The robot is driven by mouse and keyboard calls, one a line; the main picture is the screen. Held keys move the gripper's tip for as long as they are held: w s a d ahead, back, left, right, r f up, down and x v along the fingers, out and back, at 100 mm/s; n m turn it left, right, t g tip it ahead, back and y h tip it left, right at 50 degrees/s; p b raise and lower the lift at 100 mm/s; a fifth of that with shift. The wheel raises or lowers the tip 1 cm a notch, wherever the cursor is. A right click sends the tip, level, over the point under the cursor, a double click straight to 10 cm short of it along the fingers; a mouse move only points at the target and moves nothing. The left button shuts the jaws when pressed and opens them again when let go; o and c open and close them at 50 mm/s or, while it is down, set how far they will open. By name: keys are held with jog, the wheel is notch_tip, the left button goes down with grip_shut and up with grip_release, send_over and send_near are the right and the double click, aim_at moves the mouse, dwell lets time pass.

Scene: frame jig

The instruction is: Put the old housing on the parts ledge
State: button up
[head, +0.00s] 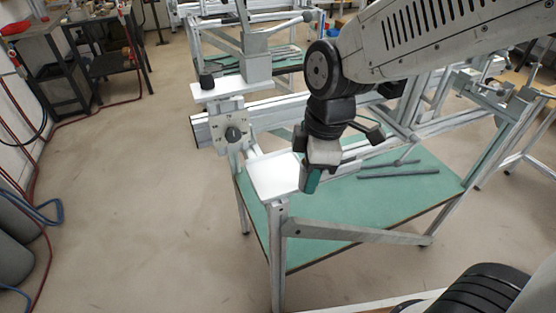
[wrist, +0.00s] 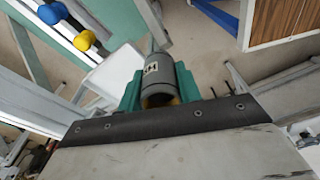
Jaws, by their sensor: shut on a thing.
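The old housing (wrist: 157,72) is a grey cylinder with a small pale label and a yellowish inside at its near end. In the wrist view it sits between the teal fingers of my gripper (wrist: 160,88), which is shut on it. In the head view my gripper (head: 311,182) points down by the right edge of a flat white plate, which looks like the parts ledge (head: 272,172). The housing is hard to make out there. The ledge looks empty and also shows in the wrist view (wrist: 108,74), left of the housing. I cannot tell the height gap.
A metal frame with a green lower shelf (head: 345,215) stands under my arm, with dark rods (head: 398,174) on it. A clamp fixture (head: 232,130) rises left of the ledge. Yellow (wrist: 84,40) and blue (wrist: 52,12) knobs show in the wrist view. Open floor lies left.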

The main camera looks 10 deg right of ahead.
jog(key=w+a, duration=0.1)
jog(key=w, duration=0.1)
jog(key=w+a, duration=0.2)
jog(key=w, duration=0.1)
jog(key=w+a+f, duration=0.1)
jog(key=w+a, duration=0.1)
jog(key=w, duration=0.1)
jog(key=shift+a, duration=0.2)
jog(key=shift+w+f, duration=0.1)
jog(key=shift+f, duration=1.6)
jog(key=shift+f, duration=0.1)
jog(key=o, duration=1)
jog(key=shift+o, duration=0.2)
notch_tip(320, 180, up, 12)
jog(key=d, duration=0.2)
jog(key=s+d+r+m+t+h, duration=0.1)
jog(key=s+d+m, duration=1.5)
jog(key=s+d, duration=0.3)
jog(key=shift+s+d+r+m, duration=0.15)
jog(key=shift+s+r+m, duration=0.15)
jog(key=shift+s+m, duration=0.1)
